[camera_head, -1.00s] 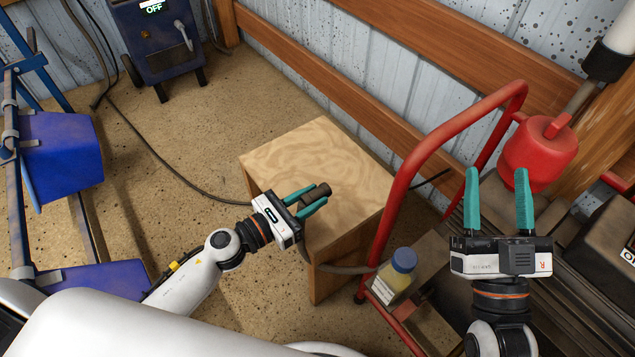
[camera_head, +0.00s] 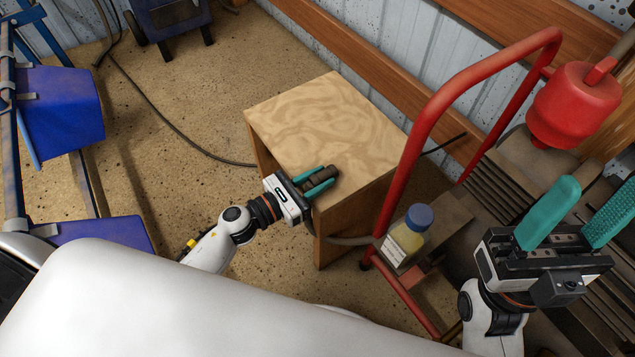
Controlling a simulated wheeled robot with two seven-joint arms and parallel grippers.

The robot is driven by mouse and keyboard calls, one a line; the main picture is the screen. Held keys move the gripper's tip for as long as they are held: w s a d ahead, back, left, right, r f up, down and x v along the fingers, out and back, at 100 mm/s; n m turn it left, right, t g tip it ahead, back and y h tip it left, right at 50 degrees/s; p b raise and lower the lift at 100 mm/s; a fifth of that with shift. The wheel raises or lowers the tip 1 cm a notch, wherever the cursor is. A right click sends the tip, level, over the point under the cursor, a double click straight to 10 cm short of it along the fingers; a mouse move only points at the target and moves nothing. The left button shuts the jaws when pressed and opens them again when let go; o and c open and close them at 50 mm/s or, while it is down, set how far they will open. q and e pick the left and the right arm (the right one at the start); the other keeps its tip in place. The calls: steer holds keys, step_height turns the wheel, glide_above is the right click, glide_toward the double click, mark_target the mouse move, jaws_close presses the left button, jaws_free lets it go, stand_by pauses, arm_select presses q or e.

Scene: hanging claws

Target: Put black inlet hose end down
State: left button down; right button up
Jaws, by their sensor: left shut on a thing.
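The dark hose end (camera_head: 327,172) is between the green fingers of my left gripper (camera_head: 321,181), which is shut on it. They are at the front part of the wooden box's top (camera_head: 325,122). I cannot tell whether the hose end touches the wood. The hose (camera_head: 348,240) shows below, running past the box's front corner toward the red cart; part of it is hidden behind my gripper. My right gripper (camera_head: 578,212) is open and empty, above the cart at the right.
The red cart frame (camera_head: 412,150) stands close to the box's right side. A bottle with a blue cap (camera_head: 407,238) and a red canister (camera_head: 573,104) are at the cart. A blue bin (camera_head: 60,115) is at the left. Most of the box top is clear.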

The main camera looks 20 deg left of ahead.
arm_select(q)
steer(key=shift+f, duration=0.25)
steer(key=c, duration=1.1)
jaws_free()
